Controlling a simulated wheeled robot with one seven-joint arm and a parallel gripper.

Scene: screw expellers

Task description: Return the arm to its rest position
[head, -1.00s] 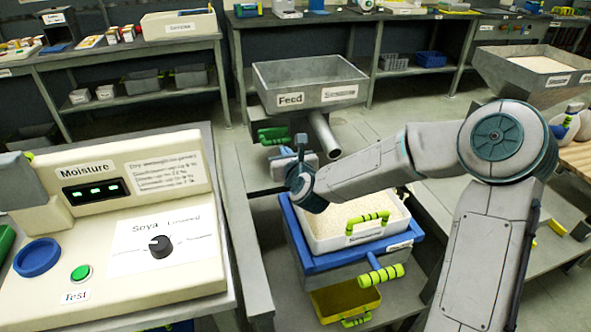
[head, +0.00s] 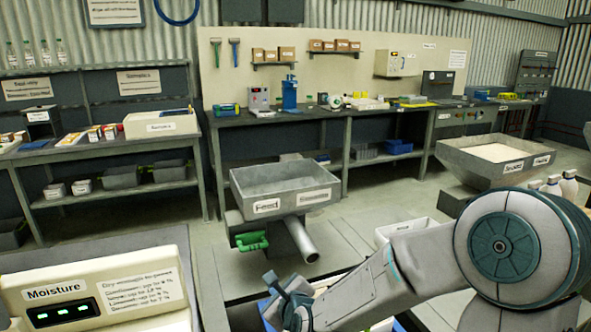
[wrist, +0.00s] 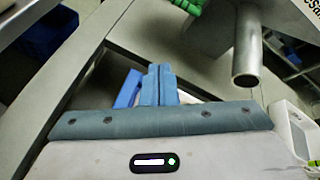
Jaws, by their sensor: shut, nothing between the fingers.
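My gripper (wrist: 158,82) shows in the wrist view with its two blue-grey fingers pressed together and nothing between them. In the head view my gripper (head: 283,287) is low in the middle, in front of and below the grey Feed hopper (head: 280,187). My arm reaches in from the lower right of the head view. The metal spout (head: 301,240) under the hopper is close behind the gripper, and it also shows at the upper right of the wrist view (wrist: 246,60). A gap shows between gripper and spout in the wrist view.
The cream Moisture box (head: 95,290) stands at lower left. A green handle (head: 251,241) sits beside the spout. A blue-edged crate is partly hidden under my arm. A second hopper (head: 500,160) is at right. Open floor (head: 395,205) lies behind my arm.

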